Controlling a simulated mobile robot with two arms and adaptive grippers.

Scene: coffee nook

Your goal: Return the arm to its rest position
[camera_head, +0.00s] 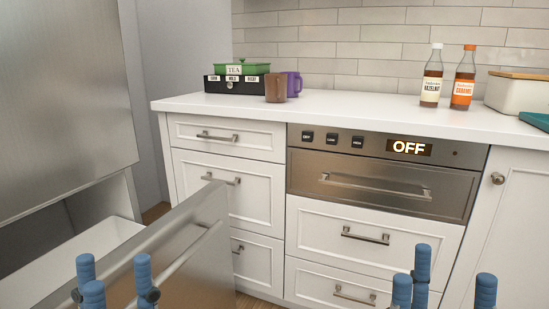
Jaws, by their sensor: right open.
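My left gripper (116,280) is at the bottom left, with its blue fingertips pointing up and a gap showing between them. It overlaps the steel front and bar handle (190,250) of a pulled-out drawer; I cannot tell whether it touches them or how far its jaws are open. My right gripper (446,282) is at the bottom right. Its blue fingertips are spread apart with nothing between them, in front of the lower white drawers. Both arms are below the picture edge and hidden.
The steel drawer front (150,252) juts out at the lower left, below a large steel door (62,100). The white counter (345,112) holds a mug (275,88), a tea box (240,69) and syrup bottles (431,80). Below it, a steel appliance (375,178) reads OFF.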

